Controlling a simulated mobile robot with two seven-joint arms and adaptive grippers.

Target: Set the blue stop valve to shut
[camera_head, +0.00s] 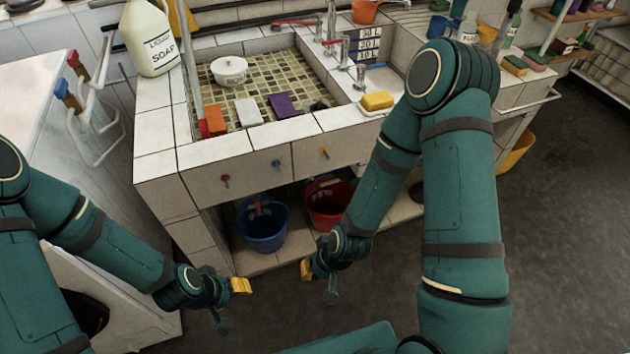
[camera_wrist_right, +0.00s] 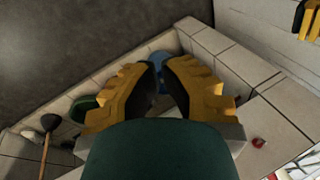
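The blue stop valve (camera_head: 277,164) is a small blue handle on the tiled front of the sink, between a red valve (camera_head: 225,180) and a yellow valve (camera_head: 324,153). Its exact turn is too small to read. My right gripper (camera_head: 306,270) is low in front of the sink, below and apart from the valves. In the right wrist view its yellow fingers (camera_wrist_right: 162,72) are apart, with nothing clearly held; something blue shows beyond the gap. My left gripper (camera_head: 240,286) is low at the left, also apart from the valves; its finger gap cannot be made out.
A blue bucket (camera_head: 262,226) and a red bucket (camera_head: 327,202) stand under the sink. A yellow sponge (camera_head: 377,100) lies on the rim. Open floor lies in front.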

